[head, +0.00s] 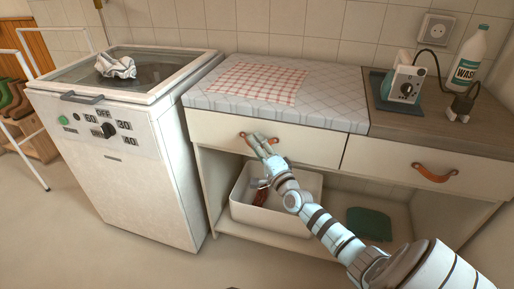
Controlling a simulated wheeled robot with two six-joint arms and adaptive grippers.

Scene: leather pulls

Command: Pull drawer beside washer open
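The drawer beside the washer (310,145) has a cream front and sits under the padded top. It looks closed, about flush with the drawer to its right. Its orange-brown leather pull (273,138) is partly hidden behind my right gripper. My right gripper (256,139) is at the middle of this pull, with its fingertips over or against it. I cannot tell whether the fingers are closed on the leather. The white washer (140,185) stands to the left of the drawer. My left gripper is not in view.
A second drawer (390,165) with a leather pull (435,173) is at the right. An open shelf below holds a white bin (245,212) and a green folded item (369,224). A checked cloth (258,83), an iron-like device (402,86) and a wash bottle (470,58) are on top. The floor in front is clear.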

